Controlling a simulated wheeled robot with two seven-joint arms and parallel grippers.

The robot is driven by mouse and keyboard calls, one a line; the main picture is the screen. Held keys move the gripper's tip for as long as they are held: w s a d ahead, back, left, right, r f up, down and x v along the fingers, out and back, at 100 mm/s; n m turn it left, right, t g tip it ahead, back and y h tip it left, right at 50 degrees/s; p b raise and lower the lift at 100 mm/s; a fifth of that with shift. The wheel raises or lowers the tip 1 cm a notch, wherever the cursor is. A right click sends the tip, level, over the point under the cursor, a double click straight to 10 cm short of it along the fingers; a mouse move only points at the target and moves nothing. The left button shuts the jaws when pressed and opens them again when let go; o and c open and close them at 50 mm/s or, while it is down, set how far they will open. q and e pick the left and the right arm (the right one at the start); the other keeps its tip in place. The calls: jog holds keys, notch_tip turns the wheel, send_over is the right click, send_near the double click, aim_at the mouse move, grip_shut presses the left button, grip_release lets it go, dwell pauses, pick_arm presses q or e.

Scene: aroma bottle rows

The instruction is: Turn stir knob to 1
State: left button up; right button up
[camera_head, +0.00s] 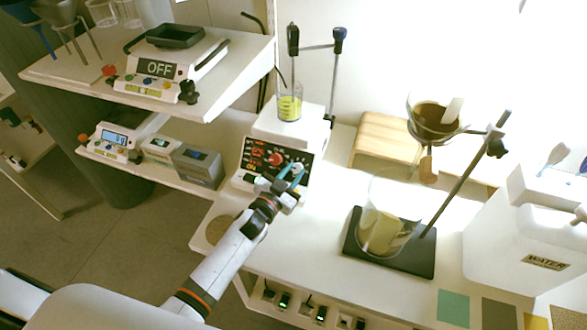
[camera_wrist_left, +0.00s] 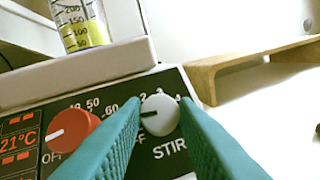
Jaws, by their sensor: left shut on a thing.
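The stir knob (camera_wrist_left: 160,116) is light grey and sits on the black front panel of the hotplate stirrer (camera_head: 287,126). Its dark pointer mark points left, towards the left finger. The labels 2, 3 and 4 show above it and part of OFF below left; the 1 is not visible, apparently hidden by the finger. My left gripper (camera_head: 292,178) has its teal fingers around the knob, one on each side, closed on it, as the left wrist view (camera_wrist_left: 163,108) shows. My right gripper is in neither view.
A red heat knob (camera_wrist_left: 72,130) sits left of the stir knob, beside a red 21°C display. A beaker of yellow liquid (camera_head: 289,104) stands on the hotplate. A stand with a funnel (camera_head: 432,118) and a wooden stool (camera_head: 385,140) are to the right.

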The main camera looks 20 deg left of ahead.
pick_arm(q)
jog(key=shift+w+a+r+m+g+h+p, duration=0.1)
jog(key=shift+m+g+h+p, duration=0.35)
jog(key=shift+m, duration=0.5)
jog(key=shift+s+a+f+m+g+h+p, duration=0.1)
jog(key=shift+m+g+h+p, duration=0.3)
jog(key=shift+m, duration=0.5)
jog(key=shift+w+a+r+m+g+h+p, duration=0.1)
jog(key=shift+m+g+h+p, duration=0.15)
jog(key=shift+m+h+p, duration=0.55)
jog(key=shift+m, duration=0.35)
jog(key=o, duration=1)
jog(key=b+v, duration=0.1)
jog(key=v, duration=1.1)
jog(key=shift+r, duration=0.15)
jog(key=shift+d, duration=0.1)
